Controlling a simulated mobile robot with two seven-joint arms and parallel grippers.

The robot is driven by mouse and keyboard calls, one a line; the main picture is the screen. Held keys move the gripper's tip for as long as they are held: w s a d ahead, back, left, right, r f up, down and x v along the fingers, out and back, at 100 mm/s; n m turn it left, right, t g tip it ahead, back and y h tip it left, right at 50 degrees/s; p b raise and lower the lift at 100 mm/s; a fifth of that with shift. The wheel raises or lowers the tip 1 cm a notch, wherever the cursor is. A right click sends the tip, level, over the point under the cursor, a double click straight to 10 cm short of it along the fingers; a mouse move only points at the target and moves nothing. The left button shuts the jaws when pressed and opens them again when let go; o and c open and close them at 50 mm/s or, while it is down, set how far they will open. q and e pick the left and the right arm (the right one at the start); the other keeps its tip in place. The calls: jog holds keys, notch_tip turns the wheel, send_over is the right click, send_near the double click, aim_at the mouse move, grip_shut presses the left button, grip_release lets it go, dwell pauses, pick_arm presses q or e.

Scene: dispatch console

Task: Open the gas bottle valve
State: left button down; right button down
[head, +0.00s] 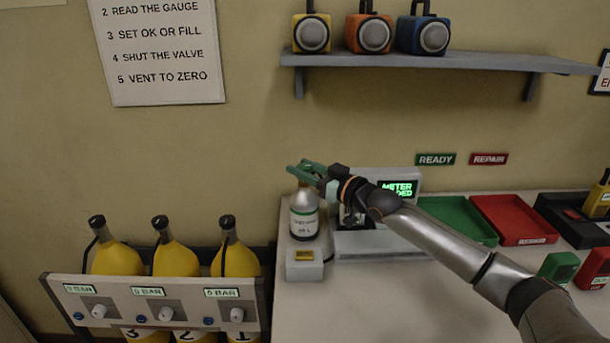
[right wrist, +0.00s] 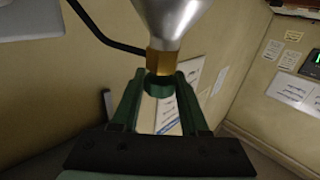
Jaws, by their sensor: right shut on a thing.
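The gas bottle (head: 304,219), grey with a white label, stands upright on a small white stand (head: 303,267) at the left end of the bench. My right gripper (head: 306,172) is at its top, with its green fingers around the valve, which they hide in the head view. In the right wrist view, the bottle's silver shoulder (right wrist: 175,18) and brass neck (right wrist: 162,62) show. The green valve knob (right wrist: 158,88) lies between the fingertips of my right gripper (right wrist: 160,78), which is shut on it. My left gripper is not in view.
A meter box (head: 403,176) stands right of the bottle, partly behind my right arm. Green (head: 457,217) and red (head: 513,219) trays lie further right. Yellow cylinders (head: 175,262) stand in a rack at the left. A shelf (head: 440,62) with several coloured devices hangs above.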

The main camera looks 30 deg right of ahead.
aim_at(310, 172)
jog(key=shift+a, duration=0.15)
jog(key=shift+c, duration=2.1)
grip_release()
jog(key=shift+s, duration=0.1)
jog(key=shift+s+d+f, duration=0.15)
jog(key=shift+s+d, duration=0.15)
jog(key=shift+s, duration=0.15)
jog(key=v, duration=0.5)
jog(key=shift+b, duration=0.4)
jog(key=v, duration=0.6)
jog(key=shift+s, duration=0.2)
